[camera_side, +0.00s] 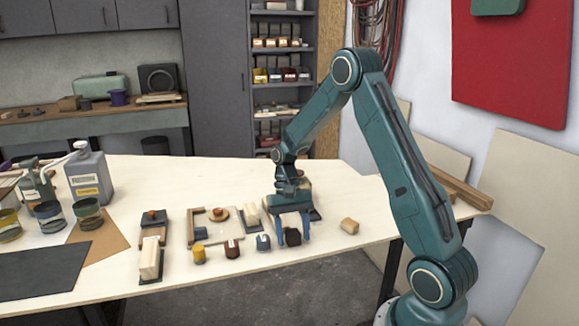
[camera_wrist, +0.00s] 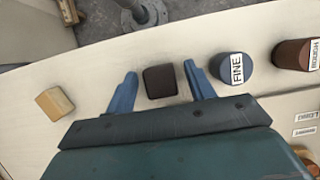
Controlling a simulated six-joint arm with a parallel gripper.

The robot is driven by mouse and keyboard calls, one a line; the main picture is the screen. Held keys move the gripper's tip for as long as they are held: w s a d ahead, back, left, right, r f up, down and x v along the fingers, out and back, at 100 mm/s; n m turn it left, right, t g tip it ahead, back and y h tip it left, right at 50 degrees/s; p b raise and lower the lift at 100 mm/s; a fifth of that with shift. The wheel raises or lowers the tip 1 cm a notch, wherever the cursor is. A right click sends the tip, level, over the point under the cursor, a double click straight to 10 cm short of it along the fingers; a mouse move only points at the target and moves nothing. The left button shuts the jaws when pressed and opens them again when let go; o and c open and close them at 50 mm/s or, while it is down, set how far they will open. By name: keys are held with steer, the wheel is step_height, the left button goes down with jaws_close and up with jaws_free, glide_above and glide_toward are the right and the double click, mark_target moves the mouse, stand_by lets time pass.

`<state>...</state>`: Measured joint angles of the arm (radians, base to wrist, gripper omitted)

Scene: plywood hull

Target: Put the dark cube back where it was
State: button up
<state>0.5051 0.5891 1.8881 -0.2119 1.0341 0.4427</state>
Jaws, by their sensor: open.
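The dark cube (camera_wrist: 161,81) sits on the pale table between the two blue fingers of my gripper (camera_wrist: 160,88) in the wrist view. Small gaps show on both sides of it, so the fingers are apart from it. In the side view the dark cube (camera_side: 293,237) is near the table's front edge, with my gripper (camera_side: 292,228) pointing down around it. My gripper is open. The place where the cube was before cannot be told from these frames.
A blue cylinder labelled FINE (camera_wrist: 232,70) stands close beside one finger, with a brown labelled cylinder (camera_wrist: 291,54) beyond it. A light wooden block (camera_side: 349,226) lies to the right in the side view. Trays and small parts lie left. The table's front edge is near.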

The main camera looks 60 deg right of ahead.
steer(key=v, duration=1.2)
steer(key=shift+r, duration=0.1)
stand_by(0.4)
steer(key=s+a+r+n+t+h, duration=0.2)
steer(key=s+a+r+n+t, duration=0.3)
steer(key=a+r, duration=0.55)
steer(key=s+a+n+t, duration=0.2)
steer(key=s+a, duration=0.1)
steer(key=s, duration=0.4)
steer(key=s+a+n+t+h, duration=0.1)
steer(key=s+a+n, duration=0.1)
steer(key=s+a, duration=0.2)
steer(key=s+f, duration=0.1)
steer(key=s, duration=0.2)
steer(key=shift+s+a+t, duration=0.25)
steer(key=shift+a+t, duration=0.1)
steer(key=shift+t, duration=0.05)
